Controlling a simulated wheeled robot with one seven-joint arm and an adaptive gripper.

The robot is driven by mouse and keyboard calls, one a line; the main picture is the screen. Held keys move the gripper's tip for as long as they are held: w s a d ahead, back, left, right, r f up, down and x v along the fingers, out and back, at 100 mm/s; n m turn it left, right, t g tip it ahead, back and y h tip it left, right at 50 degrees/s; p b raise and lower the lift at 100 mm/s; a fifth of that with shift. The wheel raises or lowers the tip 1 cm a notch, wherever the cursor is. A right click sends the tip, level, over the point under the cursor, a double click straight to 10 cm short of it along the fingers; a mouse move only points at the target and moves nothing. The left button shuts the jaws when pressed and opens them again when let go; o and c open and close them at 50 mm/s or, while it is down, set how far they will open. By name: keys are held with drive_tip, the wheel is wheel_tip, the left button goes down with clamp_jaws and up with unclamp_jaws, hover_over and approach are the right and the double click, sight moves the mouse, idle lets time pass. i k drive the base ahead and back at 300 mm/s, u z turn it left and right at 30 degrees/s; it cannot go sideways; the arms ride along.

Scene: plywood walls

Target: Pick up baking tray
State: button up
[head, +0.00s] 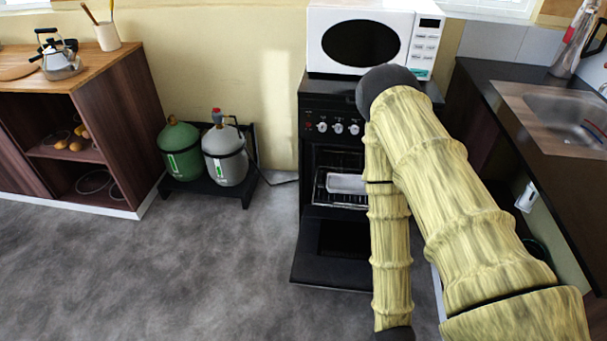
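The baking tray (345,184) looks pale silver and shallow. It sits on a wire rack (340,200) inside the black oven (328,105), and its right end is partly hidden behind my arm. The oven door (330,270) is folded down open in front. My arm rises from the lower right, bends above the stove front and comes down in front of the oven's right side. Its end runs out at the bottom edge of the head view, so my gripper's fingers do not show.
A white microwave (375,42) stands on the stove. A dark counter with a sink (560,110) is on the right. Green and grey gas cylinders (180,150) stand left of the oven, beside a wooden shelf unit (125,120). The grey floor (190,270) at front left is clear.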

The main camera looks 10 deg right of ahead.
sight(336, 183)
drive_tip(key=u, duration=0.05)
drive_tip(key=i, duration=1.5)
drive_tip(key=z, duration=0.7)
